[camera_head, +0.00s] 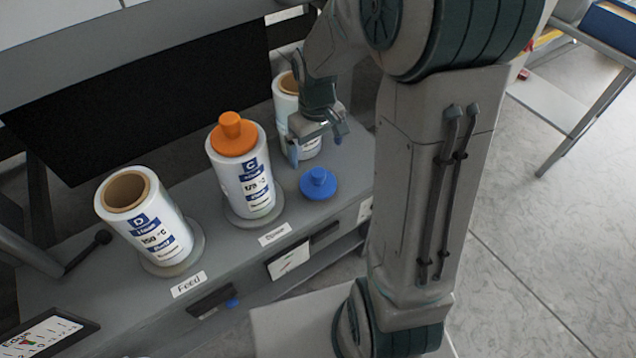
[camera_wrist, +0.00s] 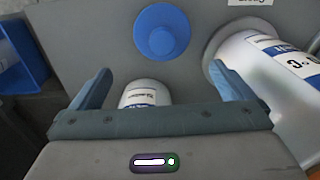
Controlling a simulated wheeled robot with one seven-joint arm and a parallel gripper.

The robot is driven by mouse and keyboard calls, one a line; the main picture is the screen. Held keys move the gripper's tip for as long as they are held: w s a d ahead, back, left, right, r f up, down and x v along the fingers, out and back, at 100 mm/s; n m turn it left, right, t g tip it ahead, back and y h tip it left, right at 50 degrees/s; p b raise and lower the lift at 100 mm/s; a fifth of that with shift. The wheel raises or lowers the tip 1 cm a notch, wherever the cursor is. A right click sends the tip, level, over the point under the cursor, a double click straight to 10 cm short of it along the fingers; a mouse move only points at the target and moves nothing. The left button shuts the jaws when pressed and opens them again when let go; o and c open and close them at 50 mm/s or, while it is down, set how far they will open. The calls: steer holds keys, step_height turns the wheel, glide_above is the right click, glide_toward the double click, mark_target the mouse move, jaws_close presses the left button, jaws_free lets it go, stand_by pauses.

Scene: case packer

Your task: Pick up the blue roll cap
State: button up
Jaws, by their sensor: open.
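The blue roll cap (camera_head: 318,184) lies on the grey bench top, knob up, at the bench's right end in the head view. It also shows in the wrist view (camera_wrist: 162,31), top centre, fully visible and apart from my gripper. My gripper (camera_head: 318,148) is above the bench, just behind the cap in the head view, and partly in front of a white roll. In the wrist view my gripper (camera_wrist: 165,88) has its two blue-grey fingers spread apart with nothing held between them. The cap appears beyond the fingertips there.
A white roll (camera_head: 284,105) stands behind my gripper. Another roll (camera_head: 256,185) wears an orange cap (camera_head: 232,135) to the left of the blue cap. An uncapped roll (camera_head: 150,230) stands further left. Bare bench surrounds the blue cap. A blue bin (camera_wrist: 22,50) shows at the wrist view's left.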

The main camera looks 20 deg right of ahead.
mark_target(318, 171)
step_height(318, 171, down, 5)
steer(key=shift+f+b, duration=0.1)
steer(key=shift+b, duration=0.25)
steer(key=shift+s+f+b, duration=0.2)
steer(key=shift+f, duration=0.7)
steer(key=shift+s+f+b, duration=0.2)
steer(key=shift+f, duration=0.65)
steer(key=shift+s+f+b, duration=0.2)
steer(key=shift+f, duration=0.7)
steer(key=c, duration=0.9)
